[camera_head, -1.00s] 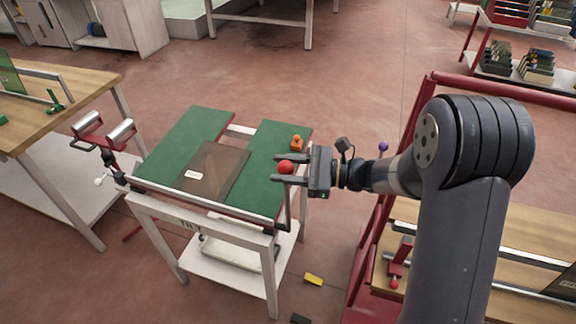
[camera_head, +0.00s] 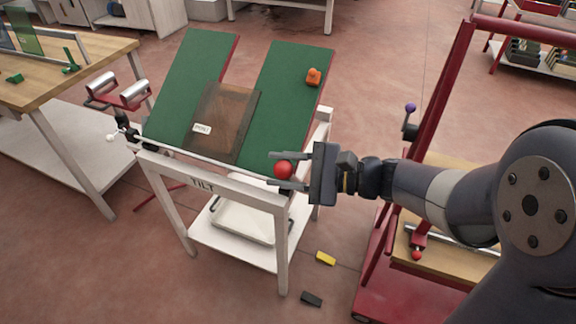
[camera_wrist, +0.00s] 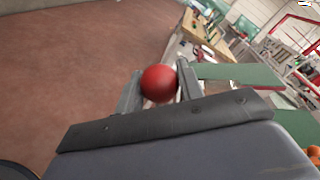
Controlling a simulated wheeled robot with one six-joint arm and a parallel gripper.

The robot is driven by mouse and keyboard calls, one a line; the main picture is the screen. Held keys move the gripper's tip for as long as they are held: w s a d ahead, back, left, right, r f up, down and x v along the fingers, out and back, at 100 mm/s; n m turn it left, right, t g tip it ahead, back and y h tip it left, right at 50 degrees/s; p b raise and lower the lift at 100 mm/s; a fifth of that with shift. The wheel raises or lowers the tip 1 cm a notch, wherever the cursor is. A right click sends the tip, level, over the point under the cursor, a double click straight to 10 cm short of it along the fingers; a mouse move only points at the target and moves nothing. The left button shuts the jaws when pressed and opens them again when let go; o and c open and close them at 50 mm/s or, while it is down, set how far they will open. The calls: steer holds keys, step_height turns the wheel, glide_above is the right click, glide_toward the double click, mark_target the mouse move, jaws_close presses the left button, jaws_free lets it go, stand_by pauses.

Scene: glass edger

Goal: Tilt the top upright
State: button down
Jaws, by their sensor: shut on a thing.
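The green two-panel top (camera_head: 275,125) of the white tilt table (camera_head: 236,196) slopes up toward its far edge in the head view. A brown tinted glass pane (camera_head: 222,112) with a white label rests across the gap between the panels, near the lower edge. My gripper (camera_head: 284,170) is shut on a red ball knob (camera_head: 283,170) at the top's near right corner. The knob also shows between the fingers in the wrist view (camera_wrist: 159,83). The lever under the knob is mostly hidden. An orange knob-like piece (camera_head: 314,77) sits on the right panel.
A wooden bench (camera_head: 75,70) stands at the left, with a roller stand (camera_head: 118,93) between it and the tilt table. A red frame (camera_head: 440,115) stands close on the right. Yellow (camera_head: 326,258) and black (camera_head: 311,299) blocks lie on the floor.

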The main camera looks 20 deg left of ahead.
steer(key=s+f+n+t+b, duration=0.1)
steer(key=s+f+n+b, duration=0.3)
steer(key=f+b, duration=0.5)
steer(key=s+f+n+t+h+b, duration=0.1)
steer(key=s+f+n+b, duration=0.3)
steer(key=b, duration=1.4)
steer(key=s+a+f, duration=0.1)
steer(key=s+f, duration=0.3)
steer(key=f, duration=0.2)
steer(key=shift+s+f, duration=0.2)
steer(key=shift+f+b, duration=0.15)
steer(key=shift+b, duration=0.15)
steer(key=c, duration=1.3)
jaws_free()
steer(key=o, duration=0.4)
steer(key=shift+c, duration=0.2)
steer(key=shift+r, duration=0.2)
